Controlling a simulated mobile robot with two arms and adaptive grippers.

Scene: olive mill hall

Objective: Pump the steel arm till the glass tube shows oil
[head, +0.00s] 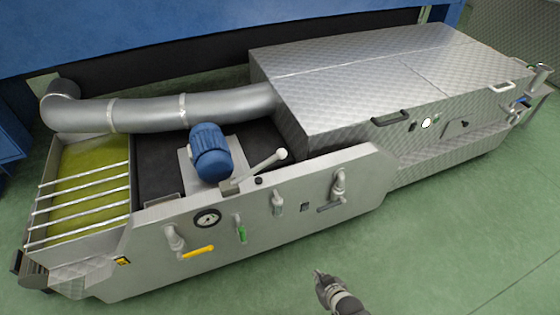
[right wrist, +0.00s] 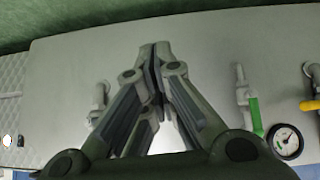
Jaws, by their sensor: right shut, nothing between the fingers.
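A steel arm (head: 260,169) with a pale round knob at its upper end slants up to the right beside the blue motor, on top of the machine. A short upright fitting (head: 277,203) on the front panel could be the glass tube; whether it holds oil is too small to tell. My right gripper (head: 319,276) is in front of the panel, low in the head view, well apart from the steel arm. In the right wrist view its fingers (right wrist: 158,55) meet at the tips, empty, with the panel behind them. My left gripper is not in view.
The front panel (head: 150,245) carries a gauge (head: 207,218), a yellow handle (head: 198,252), a green handle (head: 242,234) and a grey handle (head: 330,206). A large silver duct (head: 150,112) runs behind the motor (head: 210,152). Green floor (head: 450,250) in front is clear.

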